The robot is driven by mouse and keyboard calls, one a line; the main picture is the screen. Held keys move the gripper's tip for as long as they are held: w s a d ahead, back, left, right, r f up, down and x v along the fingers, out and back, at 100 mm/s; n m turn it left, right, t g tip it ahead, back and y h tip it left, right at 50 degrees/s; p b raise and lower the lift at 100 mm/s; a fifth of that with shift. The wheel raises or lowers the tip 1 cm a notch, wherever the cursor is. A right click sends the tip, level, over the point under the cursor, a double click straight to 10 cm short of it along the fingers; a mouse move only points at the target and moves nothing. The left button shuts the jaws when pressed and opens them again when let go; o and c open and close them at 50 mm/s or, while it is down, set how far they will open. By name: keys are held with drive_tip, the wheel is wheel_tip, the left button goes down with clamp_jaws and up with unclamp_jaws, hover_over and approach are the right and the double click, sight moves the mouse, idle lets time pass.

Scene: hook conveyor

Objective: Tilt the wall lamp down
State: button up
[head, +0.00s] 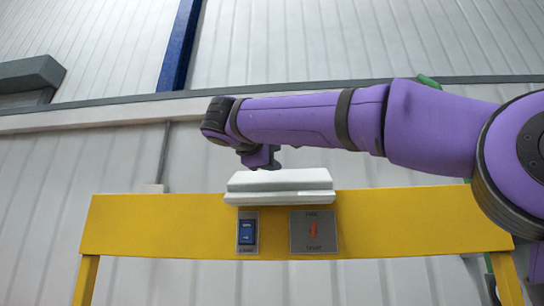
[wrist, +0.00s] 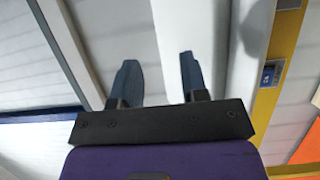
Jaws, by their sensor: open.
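The wall lamp (head: 280,184) is a white, wide, box-like fixture on the top edge of a yellow board. In the wrist view its pale long body (wrist: 235,55) seems to lie on the right, behind the right finger. My gripper (wrist: 158,78) is open, with two dark blue-grey fingers apart and nothing between them. In the head view my purple hand hangs just above the lamp's upper left part, and the fingers are hard to make out. I cannot tell whether a finger touches the lamp.
The yellow board (head: 400,222) stands on legs before a pale ribbed wall. Below the lamp are a blue rocker switch (head: 246,232) and a grey plate (head: 313,232) with a red lever. A blue post (head: 180,45) and a dark box (head: 30,75) are higher up.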

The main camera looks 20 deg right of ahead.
clamp_jaws()
idle(1.3)
unclamp_jaws()
drive_tip(key=v, duration=1.1)
drive_tip(key=shift+w, duration=0.1)
